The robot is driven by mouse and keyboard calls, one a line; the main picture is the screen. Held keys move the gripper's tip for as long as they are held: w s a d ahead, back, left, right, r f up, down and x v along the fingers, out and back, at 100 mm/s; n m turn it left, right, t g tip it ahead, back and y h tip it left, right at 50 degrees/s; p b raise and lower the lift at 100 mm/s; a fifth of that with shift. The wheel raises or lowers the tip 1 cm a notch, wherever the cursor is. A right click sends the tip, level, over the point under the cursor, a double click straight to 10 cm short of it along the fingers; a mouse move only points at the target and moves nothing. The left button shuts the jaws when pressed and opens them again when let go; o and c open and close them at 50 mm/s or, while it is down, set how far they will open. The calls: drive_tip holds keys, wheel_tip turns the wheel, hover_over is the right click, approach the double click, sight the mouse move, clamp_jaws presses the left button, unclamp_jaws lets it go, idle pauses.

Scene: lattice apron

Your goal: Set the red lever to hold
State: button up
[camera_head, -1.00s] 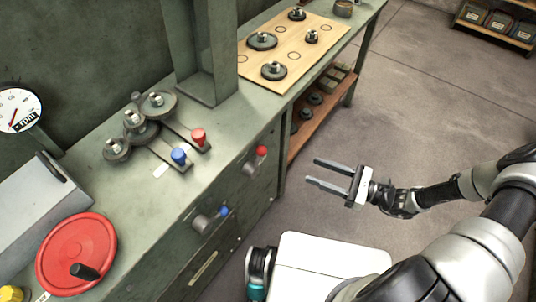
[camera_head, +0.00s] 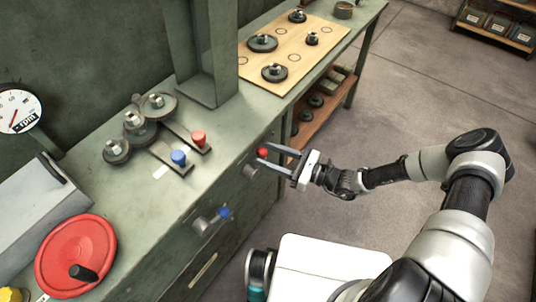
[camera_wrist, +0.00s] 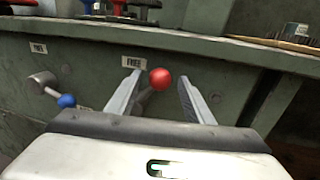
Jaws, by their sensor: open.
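The red lever's round knob (camera_head: 262,153) sticks out from the green cabinet front, just under the bench top. In the wrist view the red knob (camera_wrist: 160,78) sits on a grey arm between my two finger tips, nearer the left finger. A label reading FREE (camera_wrist: 132,62) is just above and left of it. My gripper (camera_head: 272,158) is open, its fingers pointing at the cabinet on either side of the knob. I cannot tell whether a finger touches it. No hold label can be made out.
A blue-knobbed lever (camera_head: 224,213) is on the cabinet front to the left, with its own label (camera_wrist: 38,48). Red (camera_head: 198,138) and blue (camera_head: 178,157) pegs and several gears (camera_head: 141,128) are on the bench top. A red handwheel (camera_head: 75,255) is at lower left.

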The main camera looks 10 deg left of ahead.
drive_tip(key=shift+a, duration=0.3)
clamp_jaws()
drive_tip(key=shift+d, duration=0.1)
